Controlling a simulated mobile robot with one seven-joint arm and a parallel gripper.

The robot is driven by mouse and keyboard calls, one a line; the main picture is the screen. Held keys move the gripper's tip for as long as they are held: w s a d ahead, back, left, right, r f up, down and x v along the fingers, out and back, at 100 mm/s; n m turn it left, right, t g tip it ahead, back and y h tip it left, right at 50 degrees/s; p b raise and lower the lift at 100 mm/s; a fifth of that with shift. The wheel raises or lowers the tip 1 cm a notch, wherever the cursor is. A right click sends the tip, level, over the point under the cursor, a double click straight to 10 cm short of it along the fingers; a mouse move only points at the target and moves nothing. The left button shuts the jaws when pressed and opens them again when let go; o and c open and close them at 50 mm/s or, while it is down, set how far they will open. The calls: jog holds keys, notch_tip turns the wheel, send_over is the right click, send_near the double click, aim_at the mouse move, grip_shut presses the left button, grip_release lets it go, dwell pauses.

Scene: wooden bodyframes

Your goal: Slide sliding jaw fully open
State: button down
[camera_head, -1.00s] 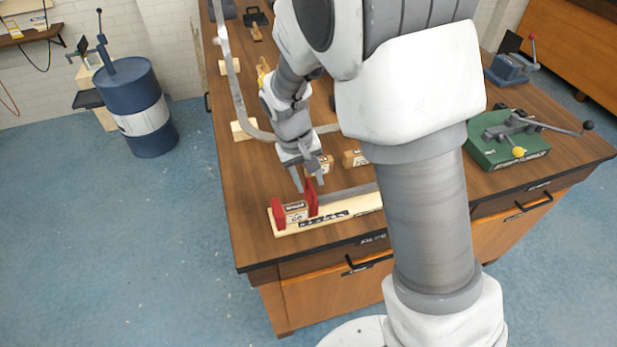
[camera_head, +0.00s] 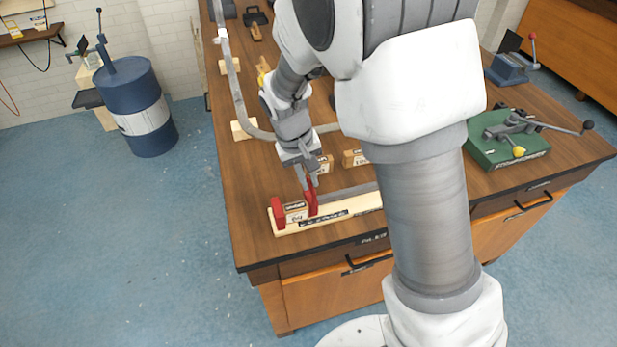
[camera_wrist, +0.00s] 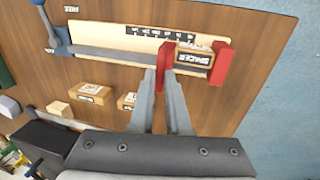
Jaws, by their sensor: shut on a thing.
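The sliding jaw (camera_wrist: 163,64) is a red upright block on a grey rail, mounted on a pale wooden base (camera_wrist: 110,32). It also shows in the head view (camera_head: 311,197). My gripper (camera_wrist: 162,72) is shut on the sliding jaw, one finger on each side of it; in the head view my gripper (camera_head: 308,186) reaches down to it from above. A red fixed jaw (camera_wrist: 221,63) stands at the end of the base. A wooden spacer block (camera_wrist: 194,55) lies between the two jaws. The rail runs away from the fixed jaw and is clear beside the sliding jaw.
Loose wooden blocks (camera_wrist: 90,93) lie beside the base. A blue handle (camera_wrist: 60,38) is at the rail's far end in the wrist view. A green clamp fixture (camera_head: 500,150) stands on the right of the wooden table (camera_head: 250,175). A blue barrel (camera_head: 135,105) stands on the floor at left.

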dwell(0.8)
jog(key=w+d, duration=0.2)
jog(key=d, duration=0.5)
jog(key=shift+w+d+b, duration=0.15)
jog(key=shift+d+b, duration=0.2)
jog(key=shift+b, duration=0.1)
jog(key=c, duration=0.9)
grip_release()
jog(key=a+r, duration=0.1)
jog(key=r, duration=0.4)
jog(key=a+r, duration=0.1)
jog(key=r, duration=0.5)
jog(key=s+a+r, duration=0.1)
jog(key=r, duration=0.5)
jog(key=shift+a+r, duration=0.1)
jog(key=shift+a, duration=0.1)
